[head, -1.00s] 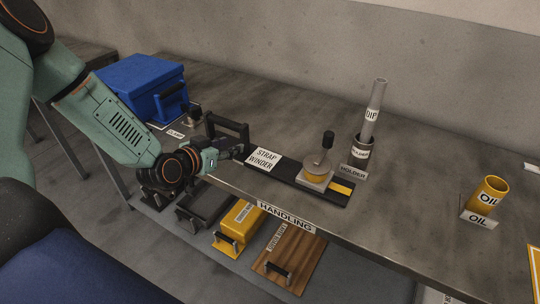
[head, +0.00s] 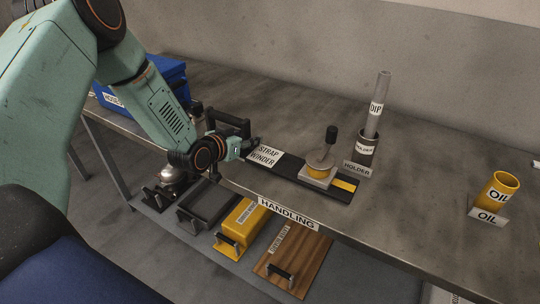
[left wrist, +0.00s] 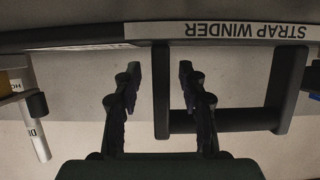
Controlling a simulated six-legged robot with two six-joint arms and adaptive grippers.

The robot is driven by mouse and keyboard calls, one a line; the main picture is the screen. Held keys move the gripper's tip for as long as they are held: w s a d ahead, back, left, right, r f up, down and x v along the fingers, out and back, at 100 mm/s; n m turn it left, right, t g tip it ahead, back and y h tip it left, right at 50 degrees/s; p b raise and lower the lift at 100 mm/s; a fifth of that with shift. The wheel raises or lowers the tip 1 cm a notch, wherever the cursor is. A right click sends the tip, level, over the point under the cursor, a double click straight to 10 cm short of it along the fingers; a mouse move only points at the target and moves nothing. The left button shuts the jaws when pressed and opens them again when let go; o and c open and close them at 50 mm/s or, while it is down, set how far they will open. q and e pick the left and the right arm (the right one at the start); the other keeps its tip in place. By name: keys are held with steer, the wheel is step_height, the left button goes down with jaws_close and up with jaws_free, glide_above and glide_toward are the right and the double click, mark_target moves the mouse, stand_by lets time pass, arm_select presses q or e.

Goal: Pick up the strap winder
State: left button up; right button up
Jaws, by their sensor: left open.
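My left gripper (head: 250,146) is open and empty, level with the bench top at the handle's near side. In the left wrist view the open fingers (left wrist: 159,80) point at the handle (left wrist: 230,121). One handle post appears between them; I cannot tell how deep. The winder's label also shows there (left wrist: 245,30). My right gripper is not in view.
A blue box (head: 165,82) stands behind my left arm. The DIP tube (head: 377,105) stands in its holder (head: 365,150) behind the winder; a yellow OIL cup (head: 497,188) is at right. A yellow case (head: 243,215) and a wooden board (head: 292,258) lie on the lower shelf.

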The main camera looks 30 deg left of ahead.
arm_select(q)
steer(key=shift+s+a, duration=0.1)
steer(key=shift+a, duration=0.1)
steer(key=shift+c, duration=0.7)
steer(key=shift+d, duration=0.25)
steer(key=c, duration=0.5)
steer(key=shift+a, duration=0.15)
jaws_close()
steer(key=shift+r, duration=0.2)
